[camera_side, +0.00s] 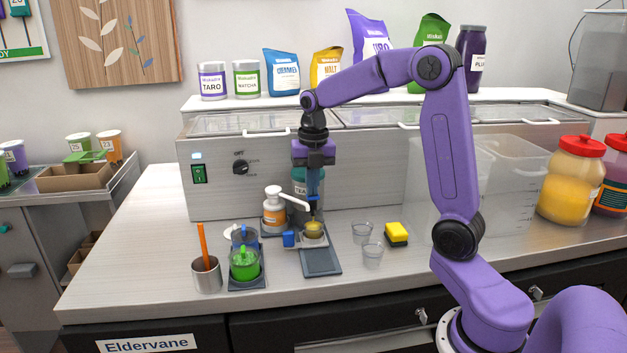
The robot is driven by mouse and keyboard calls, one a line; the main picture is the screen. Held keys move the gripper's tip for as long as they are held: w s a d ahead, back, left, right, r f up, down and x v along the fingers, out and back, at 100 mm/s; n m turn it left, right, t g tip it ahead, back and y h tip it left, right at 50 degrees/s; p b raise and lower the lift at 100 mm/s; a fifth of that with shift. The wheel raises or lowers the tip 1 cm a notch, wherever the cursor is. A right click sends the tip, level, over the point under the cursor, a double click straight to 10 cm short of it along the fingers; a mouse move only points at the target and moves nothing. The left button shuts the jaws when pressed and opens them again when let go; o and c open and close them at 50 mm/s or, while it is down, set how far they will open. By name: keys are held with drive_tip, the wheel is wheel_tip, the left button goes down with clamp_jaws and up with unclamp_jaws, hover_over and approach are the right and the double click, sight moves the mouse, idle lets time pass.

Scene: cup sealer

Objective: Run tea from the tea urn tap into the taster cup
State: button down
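A small cup (314,232) with yellowish-brown content stands directly below, on the near side of the urn. Two clear empty-looking cups stand to the right, one behind (361,233) and one in front (373,256). No stream is clearly visible.
A dark tray (321,262) lies in front. Green-filled container (244,265), steel tumbler (207,275) and yellow sponge (396,236) stand nearby. The counter's left side is clear.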

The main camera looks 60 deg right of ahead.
drive_tip(key=shift+s+f, duration=0.2)
drive_tip(key=shift+f, duration=0.4)
wheel_tip(320, 180, up, 15)
drive_tip(key=shift+w, duration=0.2)
idle(1.6)
drive_tip(key=s+a+f+m, duration=0.3)
drive_tip(key=s+a+f, duration=0.15)
drive_tip(key=a, duration=0.25)
drive_tip(key=s+a+f+m, duration=0.3)
drive_tip(key=s+a+m, duration=0.1)
drive_tip(key=s+a, duration=0.25)
drive_tip(key=s+a+f+m, duration=0.1)
drive_tip(key=s+f+m, duration=0.2)
drive_tip(key=s+f, duration=0.2)
drive_tip(key=s+a+f+m, duration=0.2)
drive_tip(key=s+f+m, duration=0.2)
drive_tip(key=s, duration=0.8)
drive_tip(key=shift+f, duration=0.6)
